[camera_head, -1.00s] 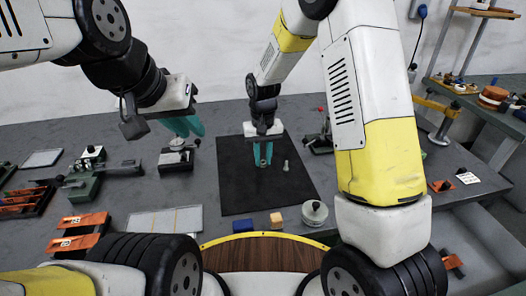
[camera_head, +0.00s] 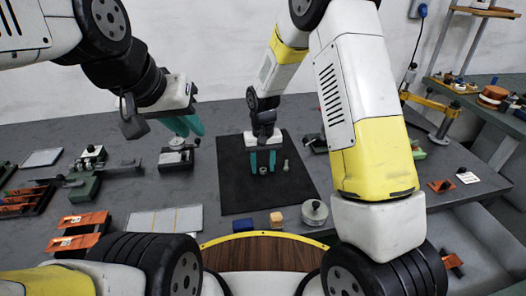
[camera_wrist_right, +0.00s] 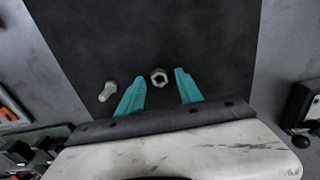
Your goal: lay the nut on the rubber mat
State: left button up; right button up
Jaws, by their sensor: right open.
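The nut (camera_head: 263,170) is a small pale metal hex ring, and it lies on the black rubber mat (camera_head: 240,195). In the right wrist view the nut (camera_wrist_right: 159,77) sits between and just beyond the teal fingertips, clear of both. My right gripper (camera_head: 263,167), also in the wrist view (camera_wrist_right: 159,77), is open and low over the mat, one finger on each side of the nut. My left gripper (camera_head: 190,131) hangs left of the mat, above a small device; its teal fingers are seen at an angle, so its opening is unclear.
The mat's front part is bare.

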notch_tip(320, 180, up, 11)
notch_tip(320, 180, up, 9)
jog(key=t+y, duration=0.1)
send_over(263, 169)
jog(key=s+d, duration=0.3)
jog(key=d, duration=0.2)
jog(key=s+d+r+t, duration=0.2)
jog(key=s+d+r, duration=0.2)
jog(key=s, duration=0.5)
jog(key=s+d+r+m+t+y, duration=0.1)
jog(key=s+d+r+t, duration=0.2)
jog(key=s, duration=0.6)
jog(key=shift+s+d+r+m, duration=0.3)
jog(key=shift+d+r, duration=0.55)
jog(key=shift+d, duration=0.3)
